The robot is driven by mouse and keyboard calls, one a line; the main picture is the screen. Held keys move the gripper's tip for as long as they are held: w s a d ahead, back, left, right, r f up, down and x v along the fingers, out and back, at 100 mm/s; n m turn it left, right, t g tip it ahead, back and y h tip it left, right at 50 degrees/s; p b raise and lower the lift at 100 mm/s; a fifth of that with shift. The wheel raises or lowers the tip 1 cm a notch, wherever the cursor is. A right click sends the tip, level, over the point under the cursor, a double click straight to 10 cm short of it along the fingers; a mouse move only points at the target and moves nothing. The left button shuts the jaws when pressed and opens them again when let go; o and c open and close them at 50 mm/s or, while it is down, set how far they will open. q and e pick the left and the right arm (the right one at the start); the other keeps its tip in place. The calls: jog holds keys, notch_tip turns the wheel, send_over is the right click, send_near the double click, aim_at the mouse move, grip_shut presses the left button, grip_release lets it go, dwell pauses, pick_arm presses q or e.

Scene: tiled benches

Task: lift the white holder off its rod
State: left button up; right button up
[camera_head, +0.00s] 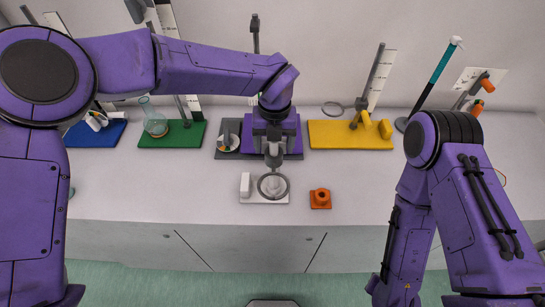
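A slanted black-and-teal rod (435,75) stands at the back right, with a small white piece (456,41) at its top end. This is the only white part I see on a rod, and I cannot tell for sure that it is the holder. My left gripper (273,158) points down at the middle of the bench, far left of that rod. A grey ring (273,186) shows just below its tip, over a white base; I cannot tell whether the fingers hold it. My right arm hangs at the right and its gripper is out of view.
A white block (245,185) and an orange piece (320,198) stand near the front edge. Yellow (350,136), green (172,134) and blue (95,134) mats lie along the back, with stands and a flask (154,122). Orange-tipped clamps (485,84) are at back right. The bench at right front is mostly bare.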

pick_arm(q)
jog(key=shift+w, duration=0.1)
jog(key=c, duration=0.5)
jog(key=shift+r, duration=4.7)
notch_tip(320, 180, up, 8)
